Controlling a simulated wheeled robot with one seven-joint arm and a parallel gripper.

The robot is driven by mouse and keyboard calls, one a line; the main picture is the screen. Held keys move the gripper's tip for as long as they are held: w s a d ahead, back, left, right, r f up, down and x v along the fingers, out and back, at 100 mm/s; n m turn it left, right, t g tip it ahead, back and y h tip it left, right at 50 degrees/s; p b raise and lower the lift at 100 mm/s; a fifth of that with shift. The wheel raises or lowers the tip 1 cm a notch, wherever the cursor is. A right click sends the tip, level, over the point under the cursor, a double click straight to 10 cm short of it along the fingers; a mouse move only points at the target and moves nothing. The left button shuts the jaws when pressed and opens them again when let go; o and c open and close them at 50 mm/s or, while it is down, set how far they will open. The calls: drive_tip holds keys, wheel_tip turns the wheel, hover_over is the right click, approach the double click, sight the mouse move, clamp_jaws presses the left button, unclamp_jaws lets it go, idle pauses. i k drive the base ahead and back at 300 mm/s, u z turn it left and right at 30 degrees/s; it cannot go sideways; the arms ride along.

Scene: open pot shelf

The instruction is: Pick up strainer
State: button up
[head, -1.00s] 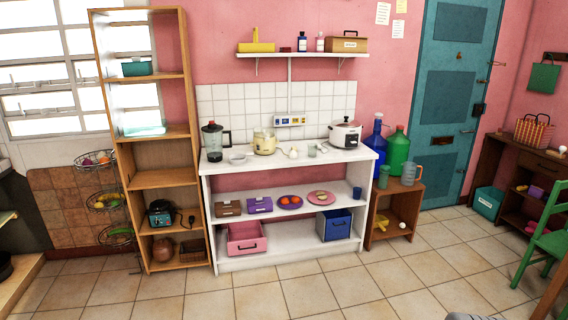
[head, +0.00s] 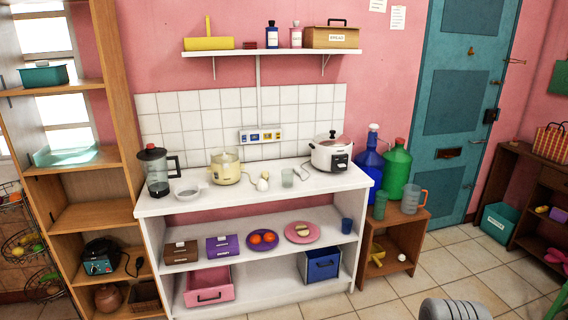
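A small pale grey round dish with a short handle (head: 188,189), which looks like the strainer, sits on the white counter (head: 290,196) near its left end. It stands just right of the blender (head: 155,172) and left of the cream-coloured appliance (head: 227,169). It is small in the head view, so its mesh cannot be made out. My gripper is not in view. Only a grey rounded part, likely of my arm, shows at the bottom right edge, well away from the counter.
A white rice cooker (head: 332,155) stands at the counter's right. A tall wooden shelf (head: 95,216) flanks the counter's left. A pink drawer box (head: 209,291) juts from the bottom shelf. Blue and green bottles (head: 397,170) stand on a wooden crate at right. Tiled floor in front is clear.

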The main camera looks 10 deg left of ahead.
sight(188, 193)
drive_tip(key=u, duration=0.3)
drive_tip(key=i, duration=2)
drive_tip(key=u, duration=1.6)
drive_tip(key=i, duration=0.95)
drive_tip(key=u, duration=1.4)
drive_tip(key=i, duration=0.85)
drive_tip(key=u, duration=0.15)
